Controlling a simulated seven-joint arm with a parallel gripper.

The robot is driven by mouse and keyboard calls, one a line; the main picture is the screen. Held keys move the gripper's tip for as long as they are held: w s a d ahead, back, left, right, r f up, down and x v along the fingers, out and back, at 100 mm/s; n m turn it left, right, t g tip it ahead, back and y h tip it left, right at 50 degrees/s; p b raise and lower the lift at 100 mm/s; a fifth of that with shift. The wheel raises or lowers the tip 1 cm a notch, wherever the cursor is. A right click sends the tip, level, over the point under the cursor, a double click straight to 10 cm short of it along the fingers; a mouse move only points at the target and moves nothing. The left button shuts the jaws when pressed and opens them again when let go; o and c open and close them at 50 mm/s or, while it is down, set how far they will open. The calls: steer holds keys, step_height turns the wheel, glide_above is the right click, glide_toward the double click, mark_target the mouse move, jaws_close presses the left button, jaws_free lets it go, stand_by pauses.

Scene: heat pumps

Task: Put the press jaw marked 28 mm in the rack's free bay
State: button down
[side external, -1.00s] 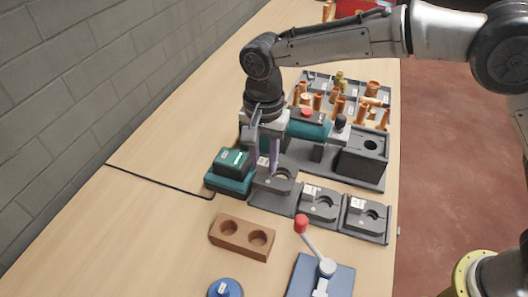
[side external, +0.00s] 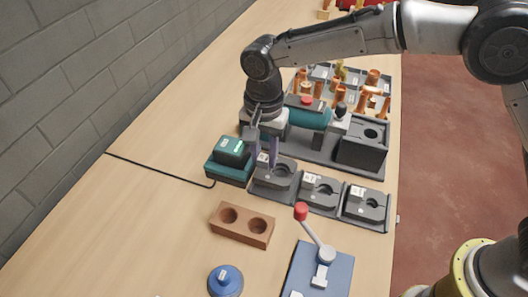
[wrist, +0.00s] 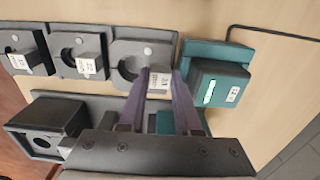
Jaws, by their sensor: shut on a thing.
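My gripper (wrist: 160,90) is shut on the tag block of a dark grey press jaw (wrist: 128,62), with one purple-grey finger on each side of its white label. The label is too blurred to read surely. This jaw (side external: 281,174) is at the rack bay nearest the green charger, lying level and looking about flush with the bay; I cannot tell if it is fully seated. The rack (side external: 262,194) holds two other grey jaws, a middle one (side external: 320,190) and an end one (side external: 366,205), each with a white label. My gripper (side external: 264,152) is upright above the bay.
A green charger with a battery (side external: 230,159) stands close beside the held jaw. A green press tool (side external: 308,115) and a dark box (side external: 363,145) are behind. A brown two-hole block (side external: 242,225) and a red-knobbed lever (side external: 309,227) stand in front.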

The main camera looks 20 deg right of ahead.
steer(key=shift+f, duration=1.25)
stand_by(0.7)
steer(key=c, duration=0.5)
jaws_free()
steer(key=shift+f, duration=0.1)
